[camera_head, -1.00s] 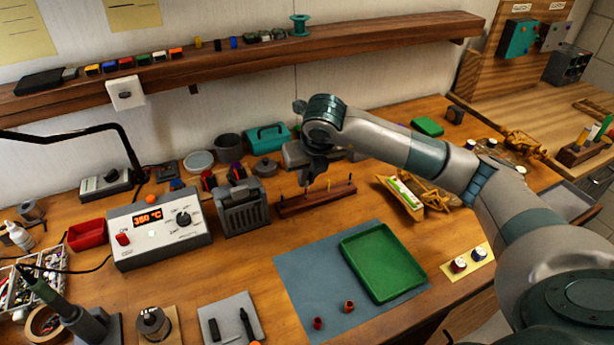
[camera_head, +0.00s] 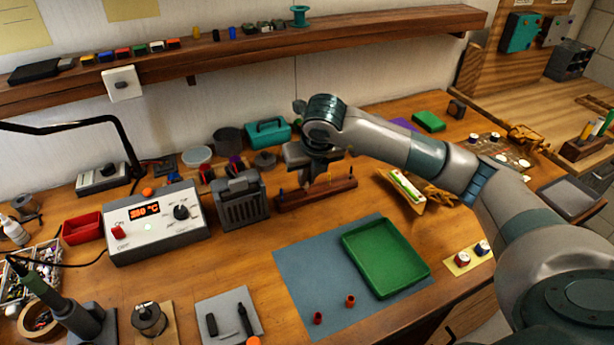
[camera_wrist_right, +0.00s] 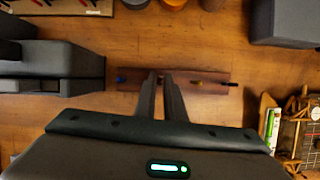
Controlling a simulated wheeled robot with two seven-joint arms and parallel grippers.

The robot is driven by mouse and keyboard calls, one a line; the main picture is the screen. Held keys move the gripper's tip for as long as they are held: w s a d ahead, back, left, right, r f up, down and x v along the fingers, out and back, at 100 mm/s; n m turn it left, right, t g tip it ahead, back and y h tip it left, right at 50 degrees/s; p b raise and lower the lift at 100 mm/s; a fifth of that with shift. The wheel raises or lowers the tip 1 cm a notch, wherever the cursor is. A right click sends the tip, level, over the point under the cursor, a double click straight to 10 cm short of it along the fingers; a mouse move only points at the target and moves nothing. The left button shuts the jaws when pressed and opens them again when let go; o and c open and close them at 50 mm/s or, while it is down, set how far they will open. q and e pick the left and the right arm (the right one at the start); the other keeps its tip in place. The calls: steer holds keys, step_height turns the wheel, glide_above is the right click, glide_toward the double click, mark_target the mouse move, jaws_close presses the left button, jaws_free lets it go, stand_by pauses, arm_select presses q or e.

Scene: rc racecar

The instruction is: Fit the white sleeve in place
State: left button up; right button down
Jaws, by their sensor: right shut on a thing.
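My right gripper (camera_head: 310,184) hangs over the dark wooden peg rack (camera_head: 335,188), fingers pointing down. In the right wrist view the gripper (camera_wrist_right: 166,76) has its fingers close together over the middle of the rack (camera_wrist_right: 141,85), between a blue piece (camera_wrist_right: 120,79) and a yellow piece (camera_wrist_right: 196,82). A black piece (camera_wrist_right: 230,84) stands farther right. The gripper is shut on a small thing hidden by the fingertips. I cannot make out the white sleeve in any view. Whether the fingertips touch the rack is unclear. My left gripper is out of view.
A grey slotted box (camera_head: 241,202) stands close left of the rack. A wooden stand with a green-and-white piece (camera_head: 405,187) is at its right. A green tray (camera_head: 426,272) lies on the blue-grey mat (camera_head: 300,270) in front, with two small red cups (camera_head: 350,300).

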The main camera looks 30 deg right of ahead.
steer(key=shift+f+b, duration=0.3)
steer(key=shift+f, duration=0.15)
steer(key=shift+d+f+b, duration=0.25)
steer(key=shift+f+b, duration=0.15)
steer(key=c, duration=2)
jaws_free()
steer(key=shift+s, duration=0.1)
steer(key=shift+o, duration=1.2)
steer(key=shift+d+f, duration=0.1)
steer(key=shift+d, duration=0.05)
steer(key=shift+d+f, duration=0.1)
steer(key=o, duration=0.4)
